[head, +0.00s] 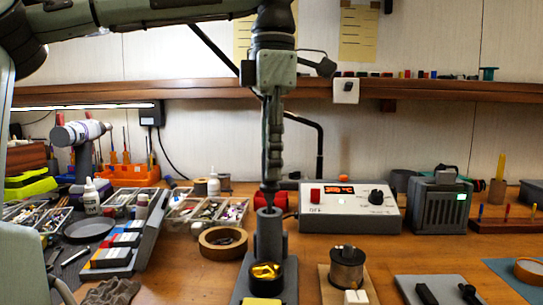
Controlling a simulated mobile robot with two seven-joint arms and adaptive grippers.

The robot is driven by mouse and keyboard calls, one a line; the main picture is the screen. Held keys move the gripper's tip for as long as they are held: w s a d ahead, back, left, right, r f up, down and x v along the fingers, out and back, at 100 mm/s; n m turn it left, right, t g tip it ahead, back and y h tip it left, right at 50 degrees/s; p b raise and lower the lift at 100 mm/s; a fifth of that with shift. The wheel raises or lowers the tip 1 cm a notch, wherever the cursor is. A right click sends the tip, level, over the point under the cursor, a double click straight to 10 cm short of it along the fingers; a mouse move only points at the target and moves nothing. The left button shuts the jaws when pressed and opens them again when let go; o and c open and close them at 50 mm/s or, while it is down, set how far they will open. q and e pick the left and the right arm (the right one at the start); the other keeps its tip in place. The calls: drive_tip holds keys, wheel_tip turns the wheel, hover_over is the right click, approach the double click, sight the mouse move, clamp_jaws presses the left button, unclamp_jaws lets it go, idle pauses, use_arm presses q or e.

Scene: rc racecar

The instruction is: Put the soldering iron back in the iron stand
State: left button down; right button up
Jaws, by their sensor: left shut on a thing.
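The iron stand (270,240) is a grey upright holder on a grey base, at the front middle of the bench. A brass-coloured wool cleaner (266,271) sits on the base in front of the holder. My left gripper (270,182) points straight down directly above the holder. It is shut on the soldering iron, which is mostly hidden by the dark fingers. The fingers' lower end is close to the holder's round mouth. I cannot tell whether the iron's tip is inside it. My right gripper is not in view.
A white soldering station (349,208) stands behind the stand to the right. A tape roll (222,243) lies close on the left, and a solder spool (347,268) close on the right. The left side is crowded with trays.

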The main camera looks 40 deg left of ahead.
sight(271, 186)
use_arm(q)
drive_tip(key=shift+f+b, duration=0.8)
drive_tip(key=shift+f, duration=0.8)
drive_tip(key=c, duration=1.3)
unclamp_jaws()
drive_tip(key=shift+o, duration=0.5)
drive_tip(key=shift+o, duration=1.4)
